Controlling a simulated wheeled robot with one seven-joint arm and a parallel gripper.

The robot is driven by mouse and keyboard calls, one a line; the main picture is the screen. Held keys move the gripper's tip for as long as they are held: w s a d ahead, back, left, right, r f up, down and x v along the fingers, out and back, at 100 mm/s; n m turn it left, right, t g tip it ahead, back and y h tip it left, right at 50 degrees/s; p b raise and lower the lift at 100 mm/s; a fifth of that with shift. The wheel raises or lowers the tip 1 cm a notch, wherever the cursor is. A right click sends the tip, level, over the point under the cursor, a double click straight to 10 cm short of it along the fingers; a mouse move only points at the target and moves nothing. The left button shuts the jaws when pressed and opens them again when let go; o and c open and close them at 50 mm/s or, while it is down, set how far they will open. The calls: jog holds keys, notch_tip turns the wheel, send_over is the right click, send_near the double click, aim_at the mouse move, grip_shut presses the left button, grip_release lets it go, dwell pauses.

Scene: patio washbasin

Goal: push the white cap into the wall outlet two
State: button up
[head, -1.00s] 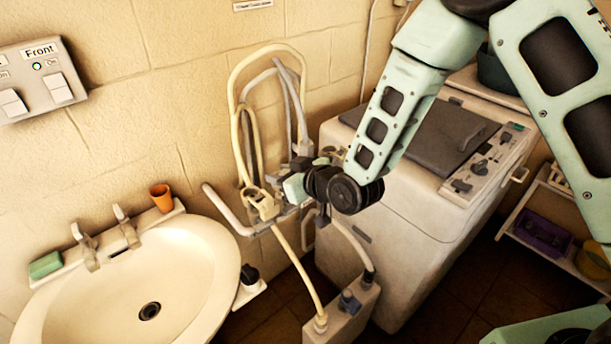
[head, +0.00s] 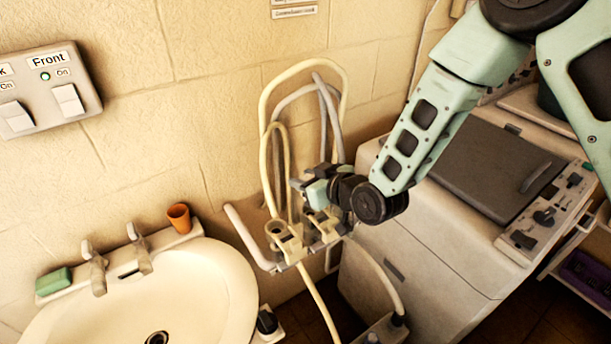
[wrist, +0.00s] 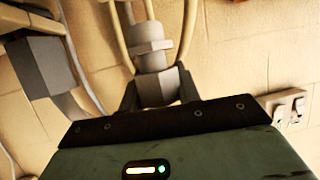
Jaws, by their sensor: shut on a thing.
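My gripper (head: 312,190) is beside the hose fittings at the wall, just right of the looped hoses. In the wrist view its dark fingers (wrist: 157,92) are shut on a pale, stepped fitting (wrist: 152,60), which looks like the white cap. The held piece is mostly hidden in the head view. A beige fitting (head: 286,240) and a second pale fitting (head: 325,228) sit side by side on the pipe bracket below my gripper. No number is readable on them, so I cannot tell which is wall outlet two.
The washbasin (head: 215,270) is at left, with an orange cup (head: 179,217) and green soap (head: 54,281) on its rim. Looped hoses (head: 264,110) rise behind my gripper. A white washing machine (head: 430,235) stands close on the right. A switch panel (head: 45,90) is on the wall.

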jog(key=shift+f+b, duration=0.8)
jog(key=shift+f, duration=1)
jog(key=shift+b, duration=0.55)
jog(key=shift+f+b, duration=0.6)
jog(key=o, duration=0.7)
jog(key=shift+s+d+r, duration=0.1)
jog(key=shift+s, duration=0.05)
jog(key=shift+p+v, duration=0.35)
jog(key=shift+v, duration=5)
jog(key=shift+r, duration=0.1)
